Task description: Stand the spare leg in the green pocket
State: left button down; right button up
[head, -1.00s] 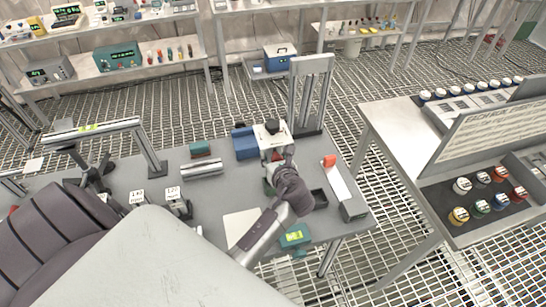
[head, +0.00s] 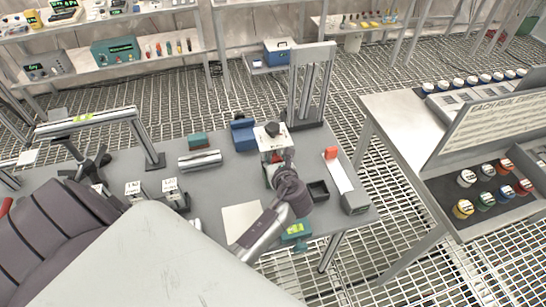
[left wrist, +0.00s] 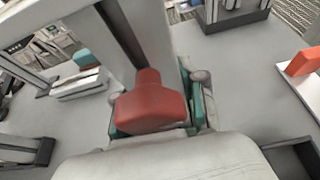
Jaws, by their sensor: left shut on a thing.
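My left gripper (head: 272,172) is low over the middle of the grey table, with its white body turned down and its fingers mostly hidden in the head view. In the left wrist view a rounded red piece (left wrist: 150,108) with a narrow top sits at the gripper, which is shut. Teal-green parts (left wrist: 196,100) flank it on both sides; whether they are walls of the green pocket, I cannot tell. I cannot make out a separate spare leg, and the lower end of the held piece is hidden. My right gripper is out of view.
Near the gripper stand a blue block (head: 244,140), a dark open tray (head: 318,191) and a tall grey frame (head: 306,122). A white strip (head: 341,176) with a red block lies to the right. Bare table shows around a pale sheet (head: 242,222).

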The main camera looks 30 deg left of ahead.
pick_arm(q)
jog(key=shift+f, duration=0.4)
jog(key=c, duration=0.6)
grip_release()
jog(key=shift+f, duration=0.15)
jog(key=v, duration=1.2)
jog(key=shift+s, duration=0.1)
